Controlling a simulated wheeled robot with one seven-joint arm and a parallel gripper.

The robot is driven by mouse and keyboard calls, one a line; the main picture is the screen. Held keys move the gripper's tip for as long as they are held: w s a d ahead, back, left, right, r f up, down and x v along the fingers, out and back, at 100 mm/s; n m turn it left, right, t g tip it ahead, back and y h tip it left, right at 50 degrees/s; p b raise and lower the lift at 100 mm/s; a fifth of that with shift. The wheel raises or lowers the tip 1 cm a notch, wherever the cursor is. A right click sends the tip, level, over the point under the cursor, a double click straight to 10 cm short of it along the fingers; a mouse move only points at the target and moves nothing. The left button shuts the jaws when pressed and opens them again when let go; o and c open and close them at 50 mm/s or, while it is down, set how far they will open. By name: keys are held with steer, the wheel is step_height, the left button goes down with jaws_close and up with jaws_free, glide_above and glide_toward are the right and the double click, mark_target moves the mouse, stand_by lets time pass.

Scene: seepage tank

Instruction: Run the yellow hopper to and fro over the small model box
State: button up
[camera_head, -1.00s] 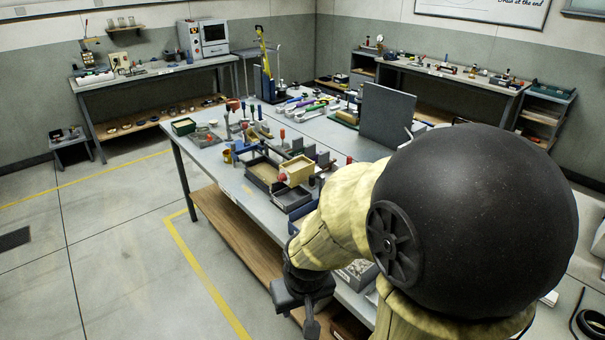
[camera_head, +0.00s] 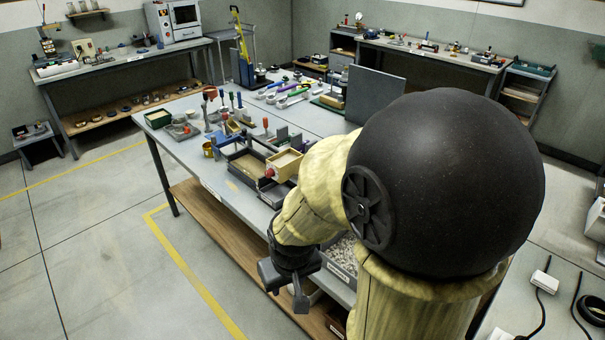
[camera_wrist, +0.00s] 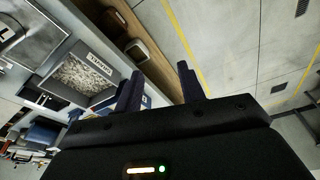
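The yellow hopper (camera_head: 284,165) is a small open-topped box with pale sand-like fill and a red knob on its left side. It sits at the right end of a dark-walled box (camera_head: 232,178) on the long grey table, which looks like the small model box. My arm hides part of the area just right of them. My gripper (camera_head: 288,290) hangs off the table's front edge, below and apart from the hopper. In the wrist view my gripper (camera_wrist: 159,88) shows two dark fingers spread apart with nothing between them. The hopper cannot be made out there.
A grey bin of gravel (camera_head: 343,254) stands beside my forearm; the wrist view shows a labelled gravel bin (camera_wrist: 82,74). A wooden lower shelf (camera_head: 225,222) runs under the table. Cups and tools crowd the far tabletop. A grey upright panel (camera_head: 375,95) stands behind. Floor at left is clear.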

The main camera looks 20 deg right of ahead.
steer(key=w+d+f+n+g+h+b, duration=0.2)
steer(key=w+d+f+n+h+b, duration=0.45)
steer(key=w+d+n+h, duration=0.5)
steer(key=w+a+r+n+t+h+b, duration=0.1)
steer(key=w+a+n+t, duration=0.1)
steer(key=w+n+t, duration=0.3)
steer(key=w+a+r+n+t+h+b, duration=0.1)
steer(key=w+a+n+t+h+b, duration=0.1)
steer(key=w+n, duration=0.6)
steer(key=w+a+t, duration=0.1)
steer(key=w+t, duration=0.1)
steer(key=w, duration=0.1)
steer(key=shift+w+t, duration=0.3)
steer(key=shift+t, duration=0.1)
